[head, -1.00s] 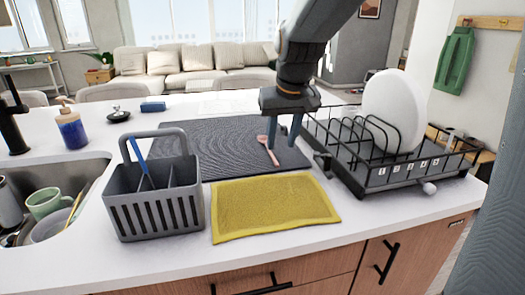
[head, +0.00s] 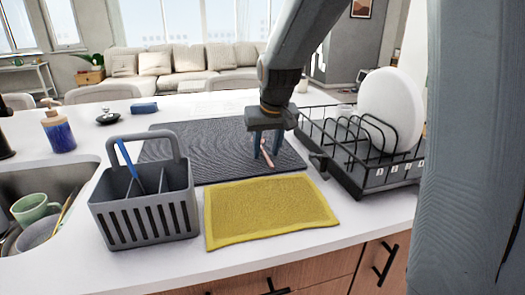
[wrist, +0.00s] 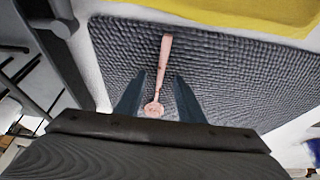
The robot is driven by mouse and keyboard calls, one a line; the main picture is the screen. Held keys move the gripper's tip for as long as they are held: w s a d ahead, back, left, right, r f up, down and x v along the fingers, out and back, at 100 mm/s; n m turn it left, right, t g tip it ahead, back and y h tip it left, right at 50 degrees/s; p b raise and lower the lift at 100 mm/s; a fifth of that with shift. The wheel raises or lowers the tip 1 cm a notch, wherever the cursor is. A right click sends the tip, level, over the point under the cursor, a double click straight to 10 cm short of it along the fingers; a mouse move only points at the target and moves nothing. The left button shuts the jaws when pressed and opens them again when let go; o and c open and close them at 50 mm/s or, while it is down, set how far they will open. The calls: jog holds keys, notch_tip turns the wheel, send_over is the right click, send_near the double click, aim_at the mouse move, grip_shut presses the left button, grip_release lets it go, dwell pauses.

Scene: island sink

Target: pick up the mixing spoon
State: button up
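The mixing spoon (head: 268,158), pinkish with a long handle, lies on the dark ribbed drying mat (head: 215,142). In the wrist view the spoon (wrist: 164,75) shows whole, its bowl end nearest me and its handle pointing to the yellow cloth. My gripper (head: 264,155) points down over the spoon, its fingers partly covering it in the head view. In the wrist view my gripper (wrist: 158,98) is open, with one blue-grey finger on each side of the spoon's bowl end and gaps between. I cannot tell how far the fingertips are above the mat.
A black dish rack (head: 350,170) with a white plate (head: 390,105) stands close on the right. A grey cutlery caddy (head: 145,215) with a blue-handled utensil stands left. A yellow cloth (head: 268,210) lies in front of the mat. The sink (head: 75,175) is at far left.

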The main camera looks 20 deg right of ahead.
grip_shut()
